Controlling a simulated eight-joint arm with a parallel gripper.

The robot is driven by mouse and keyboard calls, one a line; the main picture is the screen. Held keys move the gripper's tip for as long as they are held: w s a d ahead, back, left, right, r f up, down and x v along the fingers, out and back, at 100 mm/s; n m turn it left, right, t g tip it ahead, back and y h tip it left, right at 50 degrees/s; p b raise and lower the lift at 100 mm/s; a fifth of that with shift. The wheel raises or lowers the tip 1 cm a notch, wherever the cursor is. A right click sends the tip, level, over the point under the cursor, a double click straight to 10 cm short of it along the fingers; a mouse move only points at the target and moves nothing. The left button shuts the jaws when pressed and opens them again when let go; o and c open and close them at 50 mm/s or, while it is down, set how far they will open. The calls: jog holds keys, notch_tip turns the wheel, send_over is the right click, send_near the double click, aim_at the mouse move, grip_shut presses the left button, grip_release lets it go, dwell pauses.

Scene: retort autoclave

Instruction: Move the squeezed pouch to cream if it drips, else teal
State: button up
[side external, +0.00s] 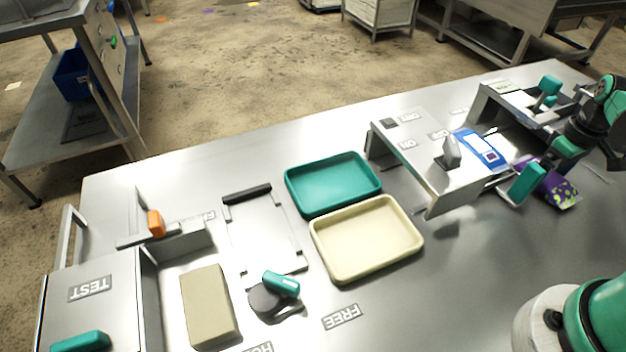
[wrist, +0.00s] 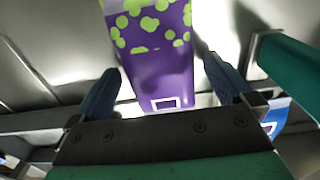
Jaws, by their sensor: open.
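A purple pouch with lime green spots (side external: 562,191) lies at the right of the bench, partly hidden by a teal block. In the wrist view the purple pouch (wrist: 160,72) lies between the two dark fingers of my gripper (wrist: 163,64), which is open, with gaps on both sides. No drip is clearly visible on either pouch. The teal tray (side external: 290,187) and the cream tray (side external: 318,251) are empty, side by side at the middle of the bench.
A steel housing with a lever (side external: 405,175) stands between trays and pouches. A teal handle block (side external: 527,183) is close beside the purple pouch. At left are a TEST box (side external: 90,290), a beige block (side external: 208,305) and a teal-handled tool (side external: 281,284).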

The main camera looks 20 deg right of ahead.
jog(key=c, duration=1.3)
jog(key=shift+r, duration=0.1)
